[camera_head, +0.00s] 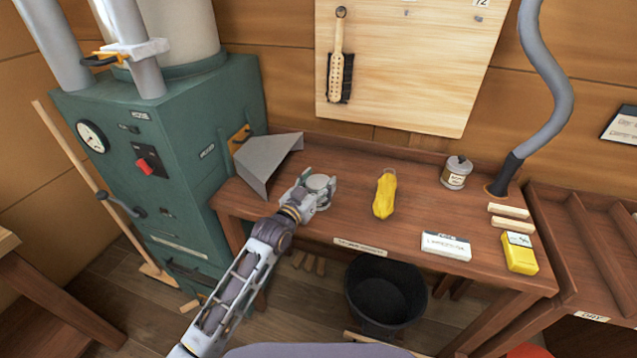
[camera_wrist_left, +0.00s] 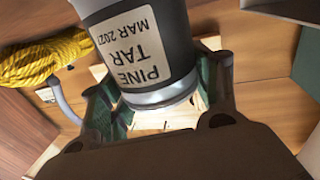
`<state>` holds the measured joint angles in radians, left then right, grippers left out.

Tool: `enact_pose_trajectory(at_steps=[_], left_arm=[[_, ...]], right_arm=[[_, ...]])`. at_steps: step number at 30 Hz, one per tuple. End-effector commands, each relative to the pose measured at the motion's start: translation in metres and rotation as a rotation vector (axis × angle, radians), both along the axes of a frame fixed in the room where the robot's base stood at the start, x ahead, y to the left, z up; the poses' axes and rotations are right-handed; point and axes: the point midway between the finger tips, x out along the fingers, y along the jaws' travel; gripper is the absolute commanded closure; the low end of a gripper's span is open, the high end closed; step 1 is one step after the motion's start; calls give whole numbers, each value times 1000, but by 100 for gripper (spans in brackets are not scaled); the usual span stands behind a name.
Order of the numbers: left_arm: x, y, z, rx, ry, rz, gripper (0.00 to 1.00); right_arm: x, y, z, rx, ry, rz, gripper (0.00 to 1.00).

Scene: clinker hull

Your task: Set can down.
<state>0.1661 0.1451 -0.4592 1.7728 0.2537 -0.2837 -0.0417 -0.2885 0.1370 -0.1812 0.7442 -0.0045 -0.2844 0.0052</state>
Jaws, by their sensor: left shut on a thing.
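The can (camera_head: 319,182) is grey with a pale lid and is held over the left part of the wooden bench (camera_head: 350,228). In the left wrist view the can (camera_wrist_left: 172,45) fills the upper middle, its pale label reading "PINE TAR MAR 2027", upside down there. My left gripper (camera_head: 314,192) is shut on the can; in the left wrist view its green-padded fingers (camera_wrist_left: 162,92) sit on either side of it. I cannot tell whether the can's base touches the bench. My right gripper is not in view.
A grey metal scoop-like piece (camera_head: 268,160) stands left of the can; yellow rope (camera_head: 385,193) lies to its right. Another labelled tin (camera_head: 456,173), a white box (camera_head: 446,246) and a yellow box (camera_head: 519,254) are further right. A black bucket (camera_head: 387,297) stands below the bench.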

Motion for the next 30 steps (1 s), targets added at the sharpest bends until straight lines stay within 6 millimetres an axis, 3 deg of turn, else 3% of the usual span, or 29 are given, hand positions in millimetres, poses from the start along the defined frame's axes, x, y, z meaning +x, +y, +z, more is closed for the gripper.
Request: enact_pose_trajectory(at_steps=[1,6,20,30], left_arm=[[0,0,-1,0,1,0,36],[0,0,-1,0,1,0,16],[0,0,3,0,-1,0,16],[-19,11,1,0,1,1,16]], right_arm=[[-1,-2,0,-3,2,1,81],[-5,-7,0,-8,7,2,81],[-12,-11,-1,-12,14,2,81],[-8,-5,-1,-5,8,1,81]])
